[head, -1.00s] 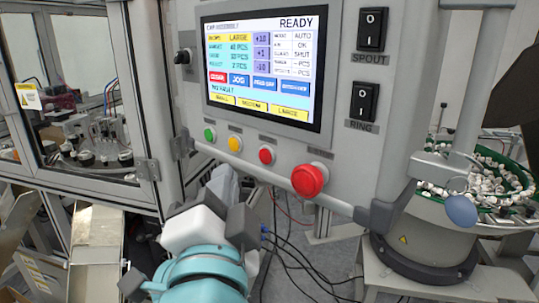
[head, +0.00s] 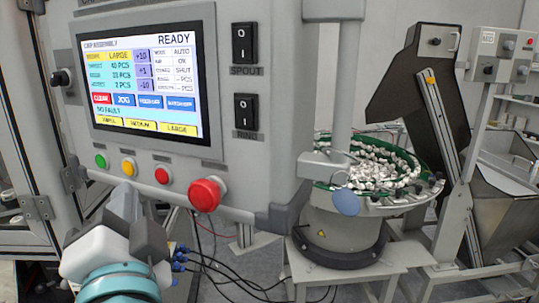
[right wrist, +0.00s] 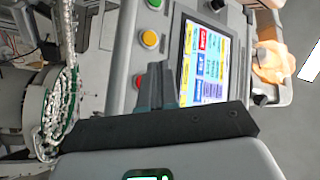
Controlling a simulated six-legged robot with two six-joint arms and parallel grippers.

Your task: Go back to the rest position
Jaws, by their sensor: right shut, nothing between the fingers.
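My right gripper (head: 125,200) shows at the lower left of the head view, on its white and teal wrist. It is shut and empty, below the row of buttons on the control panel (head: 262,140). In the right wrist view its dark fingers (right wrist: 157,92) are together in front of the sideways panel, between the buttons and the screen (right wrist: 203,60). I cannot tell whether they touch the panel. The screen (head: 140,80) reads READY. My left gripper is in neither view.
A red mushroom button (head: 205,194) sticks out from the panel's lower edge. A bowl feeder (head: 340,232) full of white caps stands to the right, with a dark hopper (head: 405,95) behind it. Cables (head: 230,272) hang below the panel.

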